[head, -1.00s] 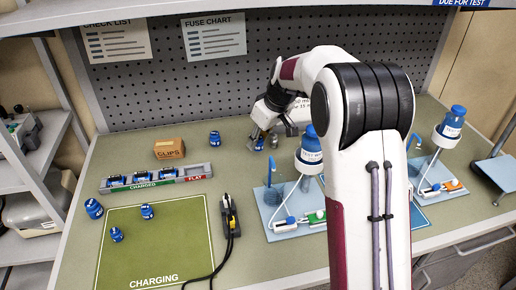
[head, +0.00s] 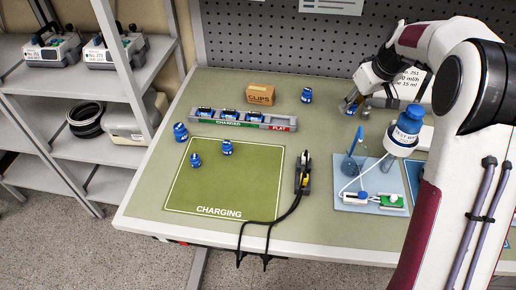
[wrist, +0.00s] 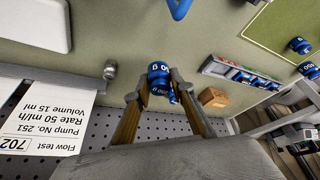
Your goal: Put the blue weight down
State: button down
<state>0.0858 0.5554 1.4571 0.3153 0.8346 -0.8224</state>
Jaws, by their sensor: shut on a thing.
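My gripper (head: 350,104) is low over the back of the bench, right of the clips box. In the wrist view my gripper (wrist: 159,100) is shut on a blue weight (wrist: 158,71), held between the fingertips. In the head view the fingers mostly hide this weight. I cannot tell whether its base touches the bench. Another blue weight (head: 306,95) stands on the bench between the box and my gripper. It also shows just behind the held one in the wrist view (wrist: 173,98).
The clips box (head: 261,94) and a charging rack (head: 281,124) stand to the left. Several blue weights (head: 227,148) are on or beside the green charging mat (head: 225,185). A small grey object (wrist: 110,69) stands close beside my gripper. A blue pump tray (head: 350,203) is in front.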

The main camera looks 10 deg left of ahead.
jog(key=s+a+r+n, duration=0.1)
jog(key=s+a, duration=0.1)
jog(key=a, duration=0.5)
jog(key=s+a+r+n, duration=0.1)
jog(key=s+a+n, duration=0.1)
jog(key=a, duration=0.5)
jog(key=n+g+y, duration=0.1)
jog(key=n+g, duration=0.1)
jog(key=n, duration=0.1)
send_over(257, 153)
jog(key=d, duration=0.1)
jog(key=f, duration=0.2)
jog(key=shift+s+d+r+y, duration=0.2)
jog(key=shift+s+y, duration=0.1)
jog(key=shift+s, duration=0.1)
jog(key=shift+f, duration=0.1)
jog(key=shift+f, duration=3.05)
jog(key=shift+f, duration=0.1)
jog(key=shift+f, duration=1.75)
jog(key=shift+f, duration=0.2)
